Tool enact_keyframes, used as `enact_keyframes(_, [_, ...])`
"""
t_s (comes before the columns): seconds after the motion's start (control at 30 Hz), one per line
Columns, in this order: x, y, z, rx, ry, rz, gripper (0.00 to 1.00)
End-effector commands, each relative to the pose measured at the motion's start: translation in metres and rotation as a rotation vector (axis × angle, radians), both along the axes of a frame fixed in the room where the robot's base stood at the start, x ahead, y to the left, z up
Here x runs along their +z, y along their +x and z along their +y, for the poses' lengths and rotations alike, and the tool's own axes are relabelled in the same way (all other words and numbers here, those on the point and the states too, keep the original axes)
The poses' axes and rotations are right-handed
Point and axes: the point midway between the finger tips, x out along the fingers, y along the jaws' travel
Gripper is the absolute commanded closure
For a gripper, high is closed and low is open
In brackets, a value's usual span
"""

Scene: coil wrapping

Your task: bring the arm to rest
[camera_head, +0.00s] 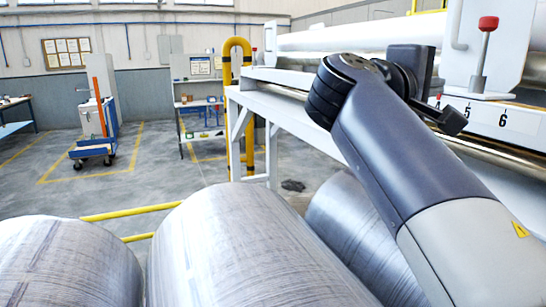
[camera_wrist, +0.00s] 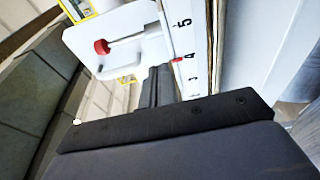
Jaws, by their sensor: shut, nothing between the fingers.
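My arm reaches up from the lower right of the head view, in front of a white machine frame (camera_head: 290,98). My gripper (camera_head: 452,121) is dark and sits at the arm's far end, partly hidden behind the wrist. It is near the number strip (camera_head: 500,121) on the machine. In the wrist view, my gripper (camera_wrist: 160,86) is shut and empty, its dark fingers pointing toward the strip with 4 and 5. A lever with a red knob (camera_head: 488,23) stands on a white plate by the strip. The red knob (camera_wrist: 101,47) also shows in the wrist view.
Large grey coils (camera_head: 240,245) fill the foreground beside and below my arm. A yellow guard post (camera_head: 229,70) stands behind the frame. A blue cart (camera_head: 92,149) and a shelf (camera_head: 198,105) stand at the back.

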Motion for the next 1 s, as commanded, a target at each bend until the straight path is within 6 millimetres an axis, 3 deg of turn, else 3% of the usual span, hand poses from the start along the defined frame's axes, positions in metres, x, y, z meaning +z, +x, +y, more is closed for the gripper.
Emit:
enact_keyframes(0.13, [-0.001, -0.010, 0.014, 0.003, 0.001, -0.001, 1.00])
enact_keyframes(0.9, [0.002, 0.054, -0.078, -0.005, 0.000, 0.001, 1.00])
enact_keyframes(1.0, [0.003, 0.072, -0.069, 0.003, 0.000, 0.004, 1.00])
